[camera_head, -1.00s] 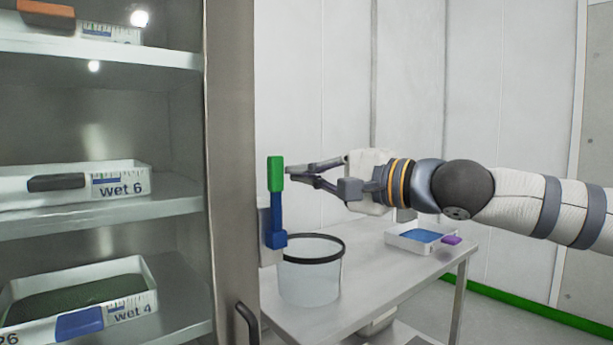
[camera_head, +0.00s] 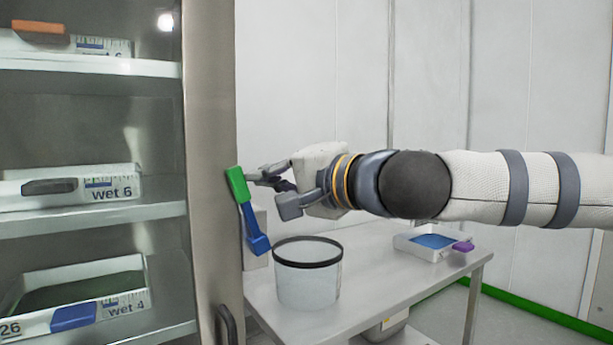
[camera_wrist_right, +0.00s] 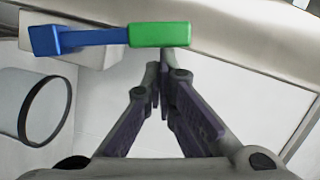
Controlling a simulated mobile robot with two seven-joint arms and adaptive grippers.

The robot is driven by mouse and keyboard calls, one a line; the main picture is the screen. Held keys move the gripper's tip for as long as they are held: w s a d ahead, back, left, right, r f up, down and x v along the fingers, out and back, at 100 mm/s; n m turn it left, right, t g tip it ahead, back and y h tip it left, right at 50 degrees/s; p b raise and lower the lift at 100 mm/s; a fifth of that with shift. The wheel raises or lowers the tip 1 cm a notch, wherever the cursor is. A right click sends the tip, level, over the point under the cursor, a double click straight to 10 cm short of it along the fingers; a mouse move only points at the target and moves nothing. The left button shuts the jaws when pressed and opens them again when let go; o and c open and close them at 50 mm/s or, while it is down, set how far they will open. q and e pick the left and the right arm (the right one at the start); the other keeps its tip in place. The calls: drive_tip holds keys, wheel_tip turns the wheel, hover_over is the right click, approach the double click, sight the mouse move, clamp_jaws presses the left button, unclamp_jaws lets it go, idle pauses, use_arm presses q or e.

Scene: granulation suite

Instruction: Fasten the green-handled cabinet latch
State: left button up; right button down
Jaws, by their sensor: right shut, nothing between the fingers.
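The latch has a green handle (camera_head: 237,184) on a blue lever (camera_head: 249,222) and sits at the cabinet's right edge. It is tilted, with the green end up and leaning left. My right gripper (camera_head: 256,174) is shut and empty, with its fingertips at the green handle's right side. In the right wrist view the closed fingertips (camera_wrist_right: 163,52) are right at the lower edge of the green handle (camera_wrist_right: 160,35); they look to be touching it. The blue lever (camera_wrist_right: 92,38) runs left to a blue pivot block. My left gripper is not in view.
The cabinet's steel edge (camera_head: 212,150) stands left, beside shelves of labelled trays such as wet 6 (camera_head: 68,187). Below my gripper, a steel table (camera_head: 375,285) holds a clear tub with a black rim (camera_head: 308,278) and a white tray (camera_head: 412,245) with blue contents.

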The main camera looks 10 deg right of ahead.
sight(240, 180)
drive_tip(key=shift+s+a, duration=0.2)
drive_tip(key=shift+a, duration=0.35)
drive_tip(key=shift+s+a, duration=0.2)
drive_tip(key=shift+a, duration=0.35)
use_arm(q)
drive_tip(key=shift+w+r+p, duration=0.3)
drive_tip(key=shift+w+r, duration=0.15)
use_arm(e)
drive_tip(key=shift+s+a+f, duration=0.1)
drive_tip(key=shift+a, duration=0.45)
